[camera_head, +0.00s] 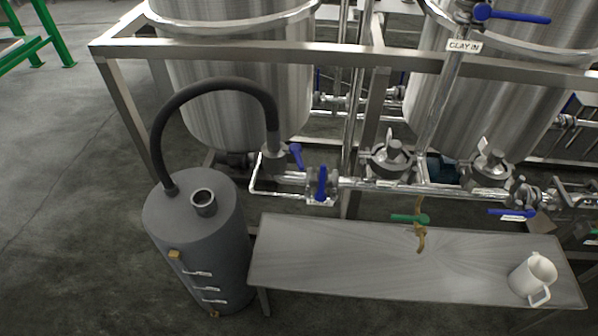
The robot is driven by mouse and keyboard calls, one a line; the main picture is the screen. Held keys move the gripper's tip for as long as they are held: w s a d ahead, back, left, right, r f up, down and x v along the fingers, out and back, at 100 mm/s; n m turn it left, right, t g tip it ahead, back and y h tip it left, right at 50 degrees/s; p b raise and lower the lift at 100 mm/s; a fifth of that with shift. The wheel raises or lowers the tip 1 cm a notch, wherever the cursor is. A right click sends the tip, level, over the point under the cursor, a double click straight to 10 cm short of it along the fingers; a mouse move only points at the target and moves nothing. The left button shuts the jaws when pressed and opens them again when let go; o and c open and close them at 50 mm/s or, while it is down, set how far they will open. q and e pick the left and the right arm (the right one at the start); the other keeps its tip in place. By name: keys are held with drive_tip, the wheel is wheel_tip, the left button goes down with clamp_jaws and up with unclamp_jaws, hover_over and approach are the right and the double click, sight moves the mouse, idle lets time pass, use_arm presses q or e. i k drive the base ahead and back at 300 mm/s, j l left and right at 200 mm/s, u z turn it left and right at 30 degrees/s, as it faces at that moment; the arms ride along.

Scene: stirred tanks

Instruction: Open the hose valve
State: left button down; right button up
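A thick dark hose (213,88) arches from the top of a grey cylinder (193,235) to a metal pipe fitting in front of the left steel tank. Right beside the hose's end is a valve with a blue handle (296,156), which slants down to the right. A second blue handle (321,183) stands near upright on the pipe just right of it. A green valve handle (410,218) lies level above the bench, with a short brown tube below it. I cannot tell which of these is the hose valve. Neither gripper is in view.
A steel bench (340,262) stands in front of the pipes, with a white jug (533,277) at its right end. A metal frame rail (250,48) crosses before the tanks. The floor at the left (60,200) is clear. More blue handles show at right.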

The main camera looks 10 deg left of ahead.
sight(320, 196)
drive_tip(key=l+u, duration=0.1)
drive_tip(key=u, duration=0.4)
drive_tip(key=l+u, duration=0.3)
drive_tip(key=k+l+u, duration=0.25)
drive_tip(key=l, duration=0.2)
drive_tip(key=k+l, duration=0.1)
drive_tip(key=l, duration=0.25)
drive_tip(key=k+l+u, duration=0.1)
drive_tip(key=l, duration=0.2)
drive_tip(key=k+l, duration=0.15)
drive_tip(key=l, duration=0.15)
drive_tip(key=k+l, duration=0.15)
drive_tip(key=l, duration=0.2)
drive_tip(key=u, duration=0.05)
